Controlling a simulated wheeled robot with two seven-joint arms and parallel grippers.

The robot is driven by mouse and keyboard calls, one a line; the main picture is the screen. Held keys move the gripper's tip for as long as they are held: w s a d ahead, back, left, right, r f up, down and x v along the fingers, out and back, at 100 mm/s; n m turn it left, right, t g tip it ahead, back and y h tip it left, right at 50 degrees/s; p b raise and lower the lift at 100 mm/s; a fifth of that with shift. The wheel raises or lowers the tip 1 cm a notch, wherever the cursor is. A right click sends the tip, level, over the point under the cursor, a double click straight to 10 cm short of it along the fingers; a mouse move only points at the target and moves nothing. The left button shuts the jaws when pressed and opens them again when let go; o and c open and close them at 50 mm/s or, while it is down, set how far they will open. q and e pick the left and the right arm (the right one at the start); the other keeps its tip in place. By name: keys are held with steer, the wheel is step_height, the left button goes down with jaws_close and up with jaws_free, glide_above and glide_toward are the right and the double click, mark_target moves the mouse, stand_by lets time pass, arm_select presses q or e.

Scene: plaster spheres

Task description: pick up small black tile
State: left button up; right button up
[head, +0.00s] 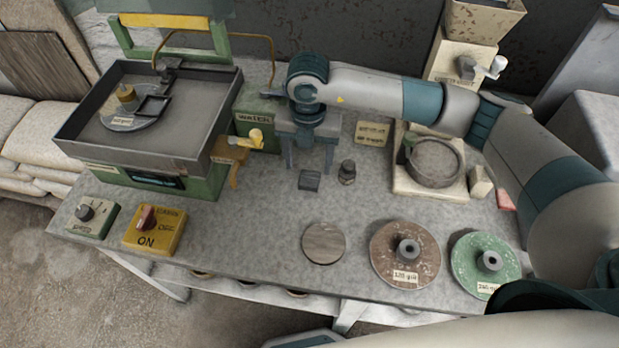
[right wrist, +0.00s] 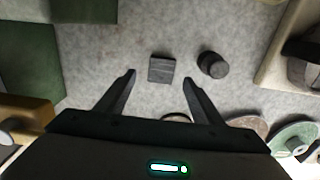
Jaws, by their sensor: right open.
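The small black tile (head: 310,180) lies flat on the grey worktable, near its middle. My right gripper (head: 310,168) is above the table just behind the tile, pointing down, with its fingers apart and nothing between them. In the right wrist view the tile (right wrist: 162,69) shows whole, beyond the open fingertips (right wrist: 160,75) and roughly centred between them. It is apart from the fingers. My left gripper does not show.
A small dark cylinder (head: 347,171) stands close to the right of the tile. A round grey disc (head: 323,243), a brown grit wheel (head: 405,270) and a green one (head: 467,265) lie nearer the front. A green-based machine with a tray (head: 190,140) stands at left; a stone bowl (head: 435,165) is at right.

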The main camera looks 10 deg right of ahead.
mark_target(309, 178)
steer(key=shift+s+d+f+p, duration=0.1)
steer(key=shift+f+p, duration=0.55)
steer(key=shift+p, duration=0.15)
step_height(309, 178, down, 3)
steer(key=shift+p, duration=0.7)
steer(key=shift+f, duration=0.45)
steer(key=shift+c, duration=0.2)
steer(key=c, duration=1.2)
steer(key=shift+r, duration=0.2)
